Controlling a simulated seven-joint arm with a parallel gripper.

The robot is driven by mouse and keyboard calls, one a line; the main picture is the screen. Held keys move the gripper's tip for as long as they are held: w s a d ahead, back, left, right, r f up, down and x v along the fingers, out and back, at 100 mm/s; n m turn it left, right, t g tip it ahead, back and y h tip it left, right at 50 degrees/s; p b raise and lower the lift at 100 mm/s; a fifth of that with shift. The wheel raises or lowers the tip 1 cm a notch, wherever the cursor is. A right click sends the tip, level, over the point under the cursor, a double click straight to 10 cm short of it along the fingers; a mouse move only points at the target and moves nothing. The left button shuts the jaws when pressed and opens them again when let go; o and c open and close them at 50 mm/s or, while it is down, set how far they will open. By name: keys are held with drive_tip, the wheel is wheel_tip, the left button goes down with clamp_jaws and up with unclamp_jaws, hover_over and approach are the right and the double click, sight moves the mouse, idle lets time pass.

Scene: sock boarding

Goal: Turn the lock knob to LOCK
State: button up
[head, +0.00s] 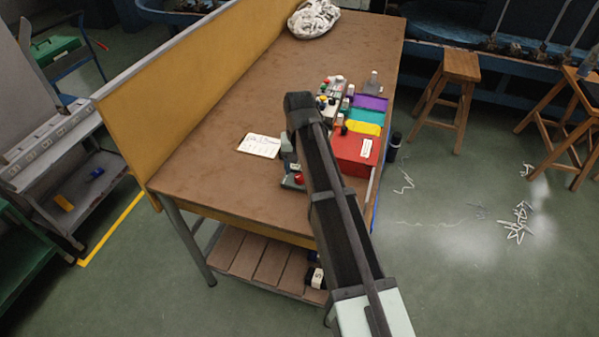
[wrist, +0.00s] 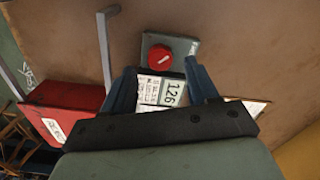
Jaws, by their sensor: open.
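The red lock knob (wrist: 172,50) sits on a small grey-green box (wrist: 152,42) in the wrist view. A short white mark crosses the knob at a slant. I cannot read any LOCK lettering. My gripper (wrist: 160,67) is open, its two blue fingers spread apart with nothing held between them. The knob lies just beyond the fingertips, and whether they touch the box is unclear. A white printed label marked 126 (wrist: 160,92) shows between the fingers. In the head view a red knob (head: 298,179) shows beside my arm, which hides most of the box.
A red box (head: 350,152) with yellow, teal and purple blocks stands to the right on the brown table (head: 215,140). A white paper (head: 260,145) lies left of my arm. A grey bent bar (wrist: 105,50) rises left of the knob in the wrist view. The table's left part is clear.

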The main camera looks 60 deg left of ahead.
sight(300, 176)
drive_tip(key=shift+f, duration=1.5)
drive_tip(key=c, duration=1)
drive_tip(key=shift+c, duration=0.2)
drive_tip(key=shift+m, duration=0.3)
drive_tip(key=m, duration=0.4)
drive_tip(key=shift+m, duration=0.3)
drive_tip(key=m, duration=0.5)
